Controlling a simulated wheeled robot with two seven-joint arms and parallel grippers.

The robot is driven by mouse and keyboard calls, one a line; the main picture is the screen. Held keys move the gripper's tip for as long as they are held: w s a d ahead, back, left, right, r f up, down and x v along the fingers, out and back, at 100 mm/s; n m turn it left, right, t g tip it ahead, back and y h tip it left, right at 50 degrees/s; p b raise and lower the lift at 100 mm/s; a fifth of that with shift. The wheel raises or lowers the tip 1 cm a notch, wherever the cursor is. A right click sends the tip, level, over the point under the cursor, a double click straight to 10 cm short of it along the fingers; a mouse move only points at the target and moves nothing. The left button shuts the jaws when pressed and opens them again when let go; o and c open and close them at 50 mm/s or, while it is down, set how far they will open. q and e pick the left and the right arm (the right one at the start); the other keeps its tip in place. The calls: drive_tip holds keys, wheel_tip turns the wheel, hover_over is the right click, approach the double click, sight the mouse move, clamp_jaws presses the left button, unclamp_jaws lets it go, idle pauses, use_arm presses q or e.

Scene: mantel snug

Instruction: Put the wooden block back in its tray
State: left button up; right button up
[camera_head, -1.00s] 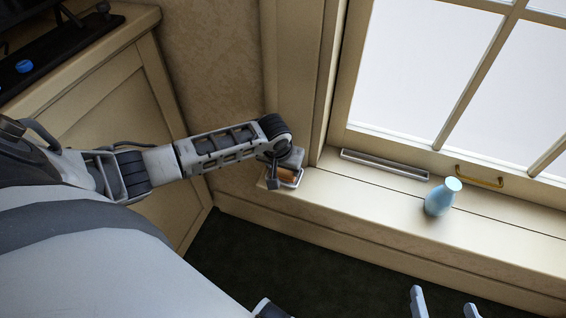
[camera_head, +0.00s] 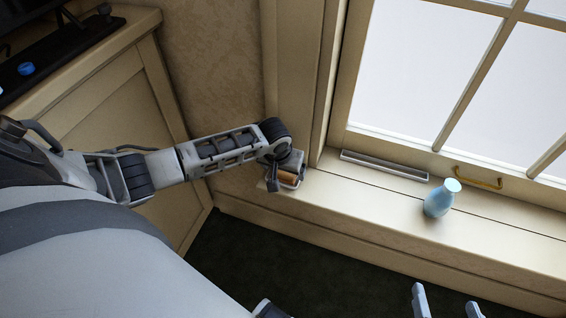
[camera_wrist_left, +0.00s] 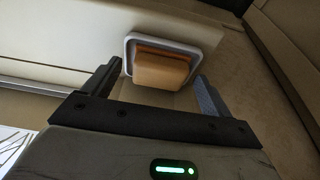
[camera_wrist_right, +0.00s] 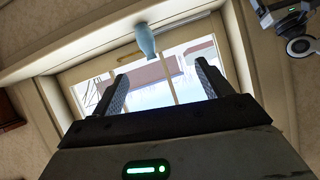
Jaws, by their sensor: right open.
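The wooden block (camera_wrist_left: 161,70) is orange-brown and sits within the outline of a small white-rimmed tray (camera_wrist_left: 212,44) in the left wrist view. It covers the tray's near rim there, so I cannot tell how it rests. In the head view the block (camera_head: 289,177) and tray (camera_head: 296,186) show partly, at the left end of the window sill, behind my gripper. My left gripper (camera_wrist_left: 155,88) is open above them, its fingers on either side of the block with visible gaps. My right gripper (camera_head: 446,302) is open and empty, low at the front right of the head view.
A pale blue vase (camera_head: 440,198) stands on the sill (camera_head: 375,205) to the right. A long grey metal strip (camera_head: 385,165) lies along the window frame, and a brass handle (camera_head: 478,178) is on the window. The sill between tray and vase is clear.

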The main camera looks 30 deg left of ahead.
use_arm(q)
drive_tip(key=p+v, duration=0.5)
drive_tip(key=v, duration=1.1)
use_arm(e)
drive_tip(key=shift+d+r, duration=0.2)
drive_tip(key=shift+r, duration=0.9)
use_arm(q)
drive_tip(key=shift+s, duration=0.1)
